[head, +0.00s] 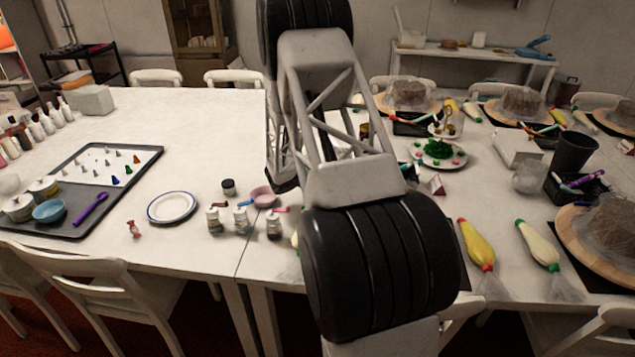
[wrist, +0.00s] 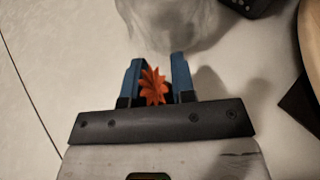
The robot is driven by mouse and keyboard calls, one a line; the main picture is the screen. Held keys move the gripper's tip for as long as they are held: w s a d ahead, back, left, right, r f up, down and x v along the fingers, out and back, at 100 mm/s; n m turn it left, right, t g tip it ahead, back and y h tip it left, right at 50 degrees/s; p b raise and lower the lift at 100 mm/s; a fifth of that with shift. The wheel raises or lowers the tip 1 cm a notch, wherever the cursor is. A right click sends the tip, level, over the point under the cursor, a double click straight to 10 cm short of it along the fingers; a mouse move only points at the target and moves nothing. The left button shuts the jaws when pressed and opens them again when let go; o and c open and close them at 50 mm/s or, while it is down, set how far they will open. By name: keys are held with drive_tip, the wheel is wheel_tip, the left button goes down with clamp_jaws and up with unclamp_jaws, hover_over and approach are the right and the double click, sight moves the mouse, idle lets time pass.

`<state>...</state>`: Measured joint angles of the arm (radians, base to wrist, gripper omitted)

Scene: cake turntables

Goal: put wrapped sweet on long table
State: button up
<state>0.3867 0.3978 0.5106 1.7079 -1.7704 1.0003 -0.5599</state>
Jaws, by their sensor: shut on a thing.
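My gripper (wrist: 154,82) shows in the wrist view with its two blue fingers around an orange wrapped sweet (wrist: 153,85), whose pleated, star-like wrapper end faces the camera. White table top (wrist: 60,60) lies beneath it. In the head view my arm hides the gripper and the held sweet. Another small reddish wrapped sweet (head: 133,229) lies on the left white table (head: 200,125), left of a blue-rimmed plate (head: 172,207). The right white table (head: 400,225) adjoins it at a seam. I cannot tell which one is the long table.
A cloudy crumpled plastic thing (wrist: 180,25) lies just ahead of the fingers in the wrist view. A wooden board (wrist: 314,35) is at the right edge. Jars (head: 240,220), piping bags (head: 478,243) and a dark tray (head: 100,210) occupy the tables.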

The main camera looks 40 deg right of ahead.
drive_tip(key=shift+f, duration=1.6)
drive_tip(key=shift+f, duration=0.1)
drive_tip(key=o, duration=0.9)
drive_tip(key=shift+a+r, duration=0.1)
drive_tip(key=shift+r, duration=0.1)
drive_tip(key=shift+a+r, duration=0.25)
drive_tip(key=shift+a, duration=0.4)
drive_tip(key=v, duration=0.3)
drive_tip(key=shift+a+r, duration=0.1)
drive_tip(key=shift+a, duration=0.15)
wheel_tip(320, 180, up, 7)
